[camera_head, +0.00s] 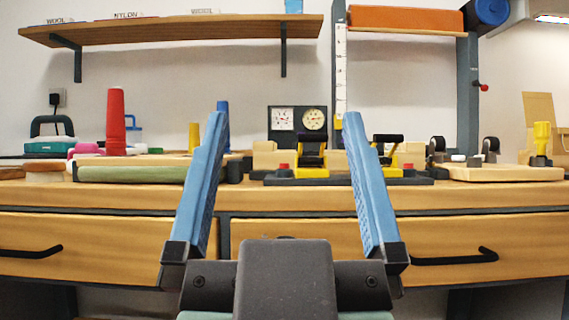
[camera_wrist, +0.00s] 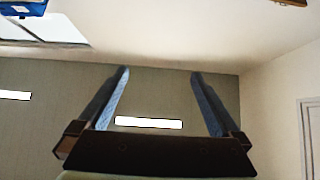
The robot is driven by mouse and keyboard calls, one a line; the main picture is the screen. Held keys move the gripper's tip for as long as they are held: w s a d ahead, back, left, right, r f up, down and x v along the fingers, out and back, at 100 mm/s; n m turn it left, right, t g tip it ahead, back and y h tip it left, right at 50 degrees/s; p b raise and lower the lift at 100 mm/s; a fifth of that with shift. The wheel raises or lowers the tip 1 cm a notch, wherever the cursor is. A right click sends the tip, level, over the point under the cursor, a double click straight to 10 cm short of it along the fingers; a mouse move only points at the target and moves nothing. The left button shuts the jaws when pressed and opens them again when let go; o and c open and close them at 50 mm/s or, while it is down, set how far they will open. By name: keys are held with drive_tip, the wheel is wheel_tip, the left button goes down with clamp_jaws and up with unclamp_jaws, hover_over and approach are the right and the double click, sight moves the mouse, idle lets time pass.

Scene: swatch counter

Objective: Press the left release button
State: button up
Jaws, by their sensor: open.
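A dark base (camera_head: 335,180) on the counter carries two yellow clamp-like units with black levers, a left one (camera_head: 311,160) and a right one (camera_head: 388,160). A small red button (camera_head: 283,171) sits beside the left unit, on its left. Another small red button (camera_head: 408,169) sits beside the right unit, on its right. My gripper (camera_head: 285,120) is open and empty, its blue fingers wide apart in front of the counter, nearer the camera than the units.
The wooden counter (camera_head: 420,195) has drawers with black handles (camera_head: 455,257) below its front edge. A red cone (camera_head: 116,122) and a green pad (camera_head: 130,174) are at left. A shelf (camera_head: 170,30) hangs above left.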

clamp_jaws()
idle(0.3)
idle(1.2)
